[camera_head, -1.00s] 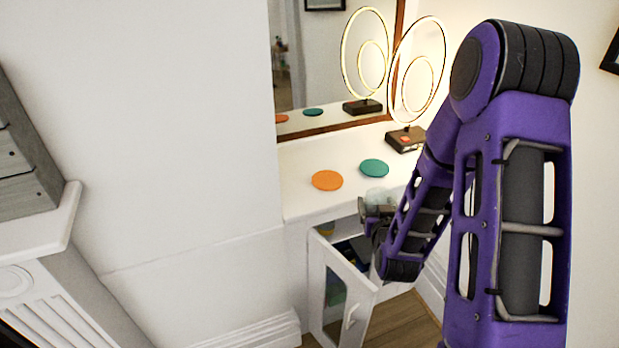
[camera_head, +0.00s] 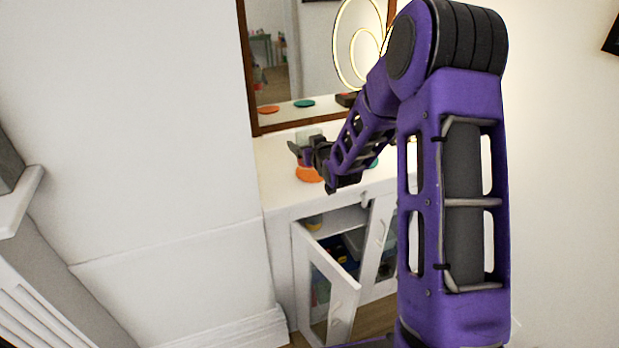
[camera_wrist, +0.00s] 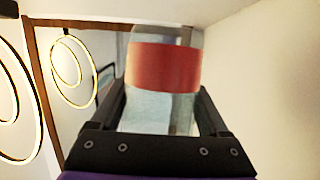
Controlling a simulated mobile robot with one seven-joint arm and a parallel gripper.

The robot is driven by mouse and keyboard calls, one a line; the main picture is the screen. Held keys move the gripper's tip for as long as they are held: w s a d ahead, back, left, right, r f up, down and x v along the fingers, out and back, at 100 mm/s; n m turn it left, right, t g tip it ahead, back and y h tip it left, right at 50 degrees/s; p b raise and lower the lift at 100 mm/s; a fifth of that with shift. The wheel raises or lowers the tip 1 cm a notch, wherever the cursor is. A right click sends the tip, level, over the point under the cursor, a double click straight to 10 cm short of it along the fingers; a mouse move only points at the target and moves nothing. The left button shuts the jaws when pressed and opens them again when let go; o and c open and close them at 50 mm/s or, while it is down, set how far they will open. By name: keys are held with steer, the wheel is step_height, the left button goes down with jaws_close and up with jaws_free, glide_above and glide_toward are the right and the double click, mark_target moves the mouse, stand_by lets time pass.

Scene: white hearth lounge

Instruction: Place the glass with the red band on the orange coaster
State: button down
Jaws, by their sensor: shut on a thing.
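The glass with the red band (camera_wrist: 165,68) fills the middle of the wrist view between my two fingers. My gripper (camera_head: 308,152) is shut on it. In the head view the clear upper part of the glass (camera_head: 308,133) shows above the fingers and looks about upright. The orange coaster (camera_head: 309,175) lies on the white cabinet top, just below my gripper in the picture and partly covered by it. I cannot tell whether the glass touches the coaster; its base is hidden.
A teal coaster (camera_head: 374,163) is mostly hidden behind my arm. The cabinet doors (camera_head: 327,285) below hang open over several items. The left part of the cabinet top (camera_head: 272,180) is clear.

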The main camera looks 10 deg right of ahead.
step_height(320, 180, up, 3)
steer(key=b, duration=0.2)
glide_above(313, 172)
steer(key=w, duration=0.3)
steer(key=shift+n, duration=0.3)
steer(key=f, duration=0.6)
steer(key=f+b, duration=0.1)
steer(key=f, duration=0.2)
steer(key=shift+w+a+f, duration=0.1)
steer(key=shift+a+f, duration=0.1)
steer(key=shift+a, duration=0.15)
steer(key=shift+f, duration=0.1)
steer(key=shift+f, duration=0.15)
jaws_free()
